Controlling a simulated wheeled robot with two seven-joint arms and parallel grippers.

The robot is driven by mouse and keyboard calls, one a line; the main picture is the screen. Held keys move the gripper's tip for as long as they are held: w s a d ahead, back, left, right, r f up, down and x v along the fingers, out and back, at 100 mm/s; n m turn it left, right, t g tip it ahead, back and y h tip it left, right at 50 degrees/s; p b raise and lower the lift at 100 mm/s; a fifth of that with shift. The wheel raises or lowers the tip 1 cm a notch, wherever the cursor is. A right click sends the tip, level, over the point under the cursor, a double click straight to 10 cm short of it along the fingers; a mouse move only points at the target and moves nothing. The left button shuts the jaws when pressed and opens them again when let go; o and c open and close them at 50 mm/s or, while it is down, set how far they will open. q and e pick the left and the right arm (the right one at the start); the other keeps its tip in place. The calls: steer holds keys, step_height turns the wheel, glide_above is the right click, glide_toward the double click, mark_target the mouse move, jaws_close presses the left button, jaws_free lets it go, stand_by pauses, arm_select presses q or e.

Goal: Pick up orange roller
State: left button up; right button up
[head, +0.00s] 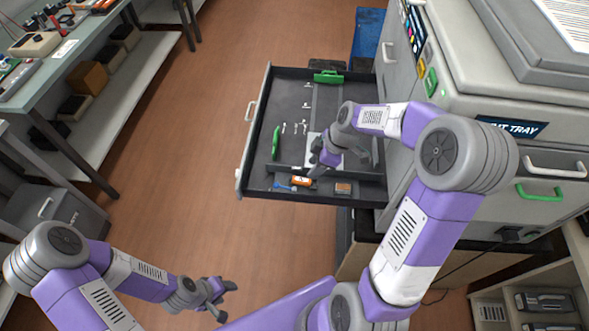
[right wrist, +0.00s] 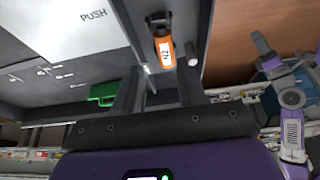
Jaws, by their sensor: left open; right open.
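The orange roller (head: 301,181) is a small orange piece with a white label and dark ends. It lies in the front compartment of the open drawer (head: 248,135). In the right wrist view the roller (right wrist: 165,50) shows ahead of the gap between my fingers, apart from them. My right gripper (head: 316,168) is open and empty over the drawer, just right of and above the roller; its fingers also show in the right wrist view (right wrist: 157,85). My left gripper (head: 226,289) is open and empty over the floor, well outside the drawer.
A blue item (head: 283,187) and a small brown block (head: 343,188) lie beside the roller. Green handles (head: 276,142) (head: 328,77) stand in the drawer. The printer (head: 455,95) blocks the right side. A shelf bench (head: 90,75) stands left; the floor between is clear.

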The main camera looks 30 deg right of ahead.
mark_target(307, 180)
steer(key=x, duration=0.2)
steer(key=b+x, duration=0.1)
steer(key=x, duration=0.1)
steer(key=s+b+x, duration=0.1)
steer(key=x, duration=0.1)
steer(key=shift+f, duration=0.55)
jaws_close()
steer(key=shift+w+r, duration=0.1)
steer(key=shift+r, duration=0.05)
